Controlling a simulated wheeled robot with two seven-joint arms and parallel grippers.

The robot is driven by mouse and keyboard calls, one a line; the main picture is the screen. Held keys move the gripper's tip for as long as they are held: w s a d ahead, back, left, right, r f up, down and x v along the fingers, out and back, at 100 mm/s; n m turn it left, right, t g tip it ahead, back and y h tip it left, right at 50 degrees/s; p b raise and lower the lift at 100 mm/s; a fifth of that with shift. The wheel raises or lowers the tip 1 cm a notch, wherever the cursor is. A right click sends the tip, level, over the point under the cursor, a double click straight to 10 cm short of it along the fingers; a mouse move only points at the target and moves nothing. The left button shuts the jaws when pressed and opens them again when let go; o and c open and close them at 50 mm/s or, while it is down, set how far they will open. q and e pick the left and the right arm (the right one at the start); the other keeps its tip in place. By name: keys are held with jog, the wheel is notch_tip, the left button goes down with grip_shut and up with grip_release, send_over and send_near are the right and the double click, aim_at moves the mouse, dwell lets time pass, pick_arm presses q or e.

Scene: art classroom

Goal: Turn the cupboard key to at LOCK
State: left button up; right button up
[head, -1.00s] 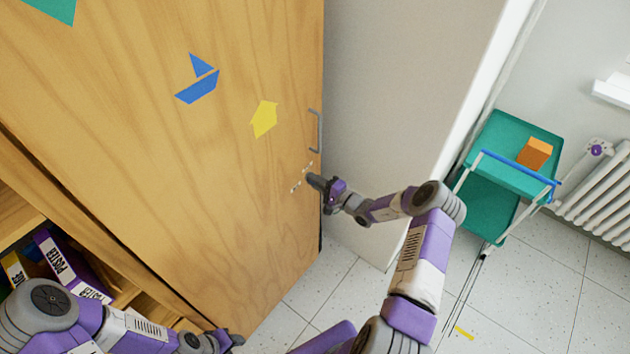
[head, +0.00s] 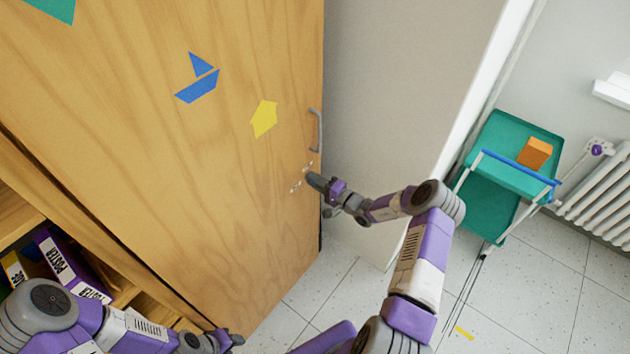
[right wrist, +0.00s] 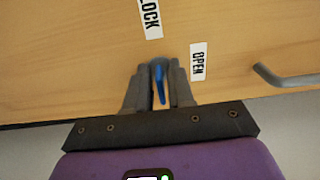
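The wooden cupboard door (head: 220,200) fills the left and middle of the head view. In the right wrist view, a blue key (right wrist: 159,84) sticks out of the door between the fingers of my right gripper (right wrist: 160,88). The fingers are close on both sides of the key and appear shut on it. The LOCK label (right wrist: 150,16) is above the key, and the OPEN label (right wrist: 197,61) is to its right. In the head view my right gripper (head: 312,180) hides the key. My left gripper (head: 232,338) is low, by the door's bottom; its fingers are unclear.
A grey door handle (head: 316,130) is just above my right gripper; it also shows in the right wrist view (right wrist: 285,79). A green trolley (head: 510,150) with an orange box (head: 535,153) stands at right. Open shelves with binders (head: 70,268) are at lower left.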

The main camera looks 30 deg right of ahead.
jog(key=shift+o, duration=0.5)
jog(key=v, duration=0.7)
jog(key=shift+s, duration=0.3)
jog(key=shift+d, duration=0.1)
